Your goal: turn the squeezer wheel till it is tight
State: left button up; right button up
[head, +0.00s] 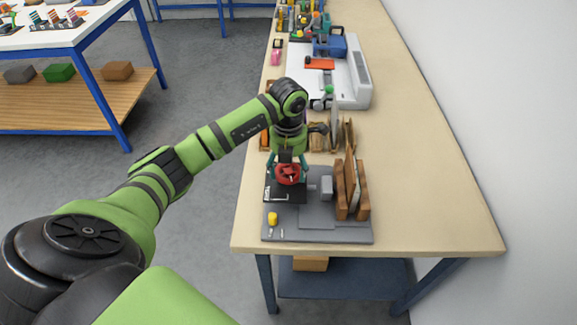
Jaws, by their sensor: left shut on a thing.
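The red squeezer wheel (289,175) sits at the left side of a small grey press on a grey base plate (340,234), near the front end of the long bench. My left gripper (287,168) points down from above and is shut on the wheel, with its fingers on either side of the rim. A grey block (326,187) stands to the right of the wheel, close to upright brown boards (351,190). The gripper hides part of the wheel. I cannot tell whether the block touches the boards. My right gripper is not in view.
A yellow piece (272,218) stands at the plate's front left. Behind my gripper are more upright boards (348,135) and a white machine (350,80). The bench top (430,190) is clear on the right, up to the white wall. A blue-legged table (85,45) stands at far left.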

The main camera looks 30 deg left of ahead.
aim_at(288, 171)
pick_arm(q)
jog(key=shift+s+f, duration=0.1)
jog(key=shift+f, duration=0.05)
jog(key=o, duration=1.1)
jog(key=shift+o, duration=0.2)
jog(key=shift+r, duration=0.2)
jog(key=shift+r, duration=0.4)
notch_tip(288, 171, up, 11)
jog(key=shift+f, duration=0.1)
